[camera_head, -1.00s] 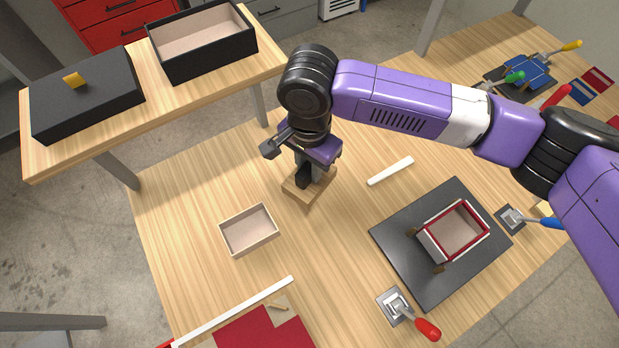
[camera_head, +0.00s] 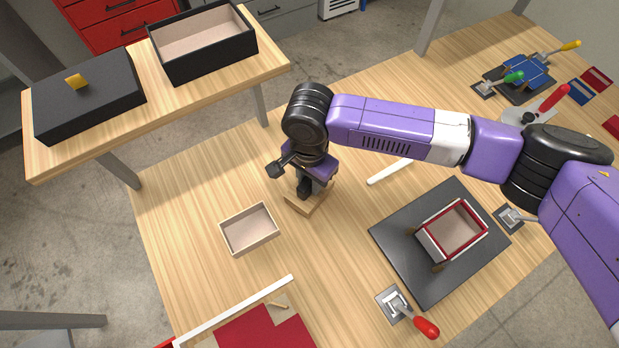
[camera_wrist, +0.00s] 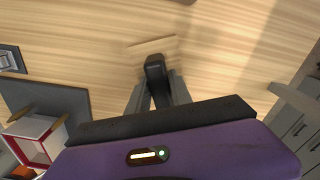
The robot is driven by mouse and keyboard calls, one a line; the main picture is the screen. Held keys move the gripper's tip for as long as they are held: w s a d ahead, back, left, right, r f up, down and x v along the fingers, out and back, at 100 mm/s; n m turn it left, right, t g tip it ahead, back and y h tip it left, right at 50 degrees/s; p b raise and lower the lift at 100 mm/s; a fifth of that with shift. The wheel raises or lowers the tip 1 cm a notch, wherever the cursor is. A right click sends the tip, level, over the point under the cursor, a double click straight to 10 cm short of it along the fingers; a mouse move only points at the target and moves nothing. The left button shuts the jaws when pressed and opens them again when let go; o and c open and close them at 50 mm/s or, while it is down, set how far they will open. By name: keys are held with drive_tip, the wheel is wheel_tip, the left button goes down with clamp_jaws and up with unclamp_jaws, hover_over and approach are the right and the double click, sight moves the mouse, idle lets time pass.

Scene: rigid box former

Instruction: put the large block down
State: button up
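The large block (camera_head: 310,205) is a pale wooden piece with a black upright grip on top, below my gripper (camera_head: 306,186) in the head view. In the wrist view, the black grip (camera_wrist: 155,68) stands between my gripper's grey fingers (camera_wrist: 158,92), and a thin part of the wooden block (camera_wrist: 150,43) shows beyond it. My gripper appears shut on this grip. The block is low over the wooden table (camera_head: 190,215); I cannot tell whether it touches. My wrist hides much of the block's top.
A shallow open tray (camera_head: 249,230) lies left of the block. A white bar (camera_head: 390,172) and a dark plate (camera_head: 400,235) bearing a red-edged white box (camera_head: 435,245) lie to the right. A red-handled clamp (camera_head: 405,308) is at the front. Bare table lies between block and plate.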

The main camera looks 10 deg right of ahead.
drive_tip(key=o, duration=0.3)
drive_tip(key=shift+r, duration=0.15)
wheel_tip(320, 180, up, 12)
drive_tip(key=shift+r+b, duration=0.1)
drive_tip(key=shift+b, duration=0.5)
idle(0.3)
